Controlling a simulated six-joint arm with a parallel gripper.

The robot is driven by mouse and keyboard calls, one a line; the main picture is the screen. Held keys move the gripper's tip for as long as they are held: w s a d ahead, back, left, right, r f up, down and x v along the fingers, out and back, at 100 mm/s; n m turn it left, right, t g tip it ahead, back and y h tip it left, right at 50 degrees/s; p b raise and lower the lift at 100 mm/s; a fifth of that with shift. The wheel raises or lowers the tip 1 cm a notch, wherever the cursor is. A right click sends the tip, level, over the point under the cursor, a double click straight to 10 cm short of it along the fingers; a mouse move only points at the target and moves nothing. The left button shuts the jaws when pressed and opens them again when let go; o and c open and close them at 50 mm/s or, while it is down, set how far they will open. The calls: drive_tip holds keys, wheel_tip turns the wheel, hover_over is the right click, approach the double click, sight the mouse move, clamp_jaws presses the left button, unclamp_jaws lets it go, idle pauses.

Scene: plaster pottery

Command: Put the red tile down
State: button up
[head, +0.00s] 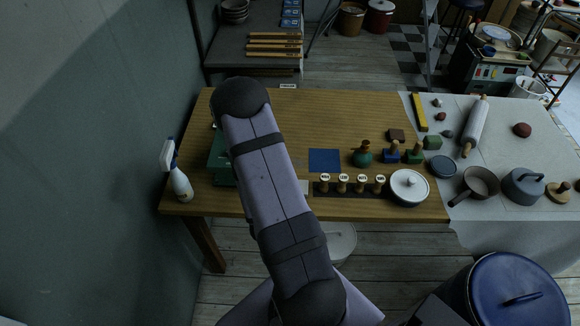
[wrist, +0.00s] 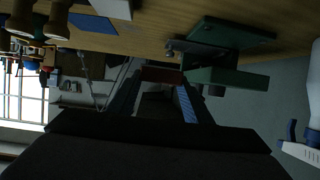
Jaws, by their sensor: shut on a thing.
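In the wrist view, my gripper (wrist: 160,84) is shut on the red tile (wrist: 160,74), a dark reddish strip held between the fingertips. A green metal piece (wrist: 225,77) is close beside the fingertips on the right of that view. The tile looks apart from the wooden table (wrist: 160,45); the exact gap is hard to tell. In the head view, my arm hides the gripper and tile. The green piece shows there at the table's left end (head: 221,161), partly behind my arm.
A spray bottle (head: 179,177) stands at the table's left edge. The table's back middle is clear.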

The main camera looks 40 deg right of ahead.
drive_tip(key=shift+s+d+f+b, duration=0.1)
drive_tip(key=shift+d+f+b, duration=0.15)
drive_tip(key=shift+f+b, duration=0.15)
drive_tip(key=d+b, duration=0.1)
drive_tip(key=b, duration=0.1)
drive_tip(key=d+f+m+g+b, duration=0.1)
drive_tip(key=d+b, duration=0.1)
drive_tip(key=shift+d+f+h, duration=0.1)
drive_tip(key=shift+f+h, duration=0.1)
drive_tip(key=shift+h, duration=0.2)
drive_tip(key=d+r+m+g+h+b, duration=0.2)
drive_tip(key=d+r+m+g+b, duration=0.15)
drive_tip(key=d, duration=0.45)
drive_tip(key=d+r+m+g+h+b, duration=0.15)
drive_tip(key=d+r+m+g, duration=0.25)
drive_tip(key=d, duration=0.5)
drive_tip(key=shift+m+g, duration=0.55)
drive_tip(key=shift+g, duration=0.3)
drive_tip(key=f, duration=0.1)
drive_tip(key=s+f, duration=0.1)
drive_tip(key=f, duration=0.2)
drive_tip(key=shift+s+d+f, duration=0.1)
drive_tip(key=shift+s+f, duration=0.15)
drive_tip(key=shift+f, duration=0.15)
drive_tip(key=shift+f, duration=0.1)
